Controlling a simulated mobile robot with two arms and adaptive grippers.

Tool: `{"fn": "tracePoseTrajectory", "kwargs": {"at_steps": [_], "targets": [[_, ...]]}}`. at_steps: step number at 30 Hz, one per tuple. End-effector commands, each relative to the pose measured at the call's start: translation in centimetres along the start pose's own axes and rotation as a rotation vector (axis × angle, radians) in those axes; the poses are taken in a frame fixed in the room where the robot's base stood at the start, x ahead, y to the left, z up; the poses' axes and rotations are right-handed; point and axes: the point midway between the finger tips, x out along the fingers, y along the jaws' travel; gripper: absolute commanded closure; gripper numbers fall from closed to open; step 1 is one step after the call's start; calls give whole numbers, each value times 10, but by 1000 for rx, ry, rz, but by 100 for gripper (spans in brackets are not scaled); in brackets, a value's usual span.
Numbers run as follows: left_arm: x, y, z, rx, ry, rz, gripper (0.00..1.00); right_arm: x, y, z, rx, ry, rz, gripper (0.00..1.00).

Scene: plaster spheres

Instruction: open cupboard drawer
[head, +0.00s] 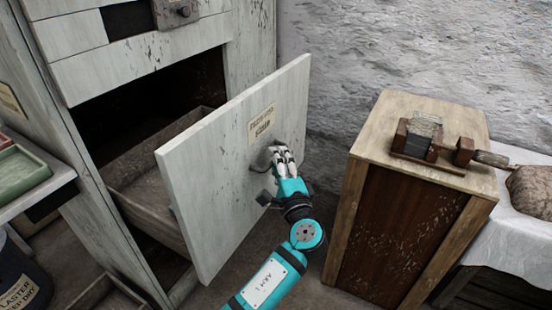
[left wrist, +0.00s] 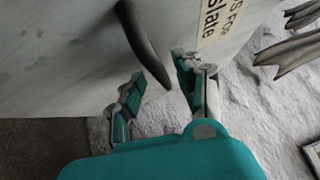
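The cupboard (head: 140,65) stands at the left in the head view, with pale, worn paint. Its large drawer (head: 230,180) is pulled out, and the inside of its wooden box (head: 150,190) shows behind the front. A paper label (head: 261,124) is on the front. My left gripper (head: 281,158) is at the drawer front, by the dark curved handle (head: 262,162). In the left wrist view the handle (left wrist: 148,48) reaches between the two spread fingers (left wrist: 158,92), with gaps on both sides. The left gripper looks open. My right gripper is not in view.
A wooden cabinet (head: 400,200) with a small device (head: 423,135) on top stands to the right of the drawer. A cloth-covered table (head: 515,230) is beyond it. A green tray (head: 22,172) and a dark bucket (head: 22,283) are at the left. Some floor shows between drawer and cabinet.

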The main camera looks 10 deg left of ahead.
Motion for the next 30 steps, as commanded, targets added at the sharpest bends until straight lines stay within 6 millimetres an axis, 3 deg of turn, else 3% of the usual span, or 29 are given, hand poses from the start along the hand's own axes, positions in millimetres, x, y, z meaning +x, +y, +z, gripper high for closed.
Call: {"fn": "tracePoseTrajectory", "kwargs": {"at_steps": [9, 15, 30], "targets": [[-68, 2, 0, 0, 1, 5, 66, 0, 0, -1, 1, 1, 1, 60], [-96, 2, 0, 2, -1, 4, 66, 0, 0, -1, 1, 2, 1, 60], [-105, 2, 1, 1, -2, 3, 66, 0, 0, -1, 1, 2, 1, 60]]}}
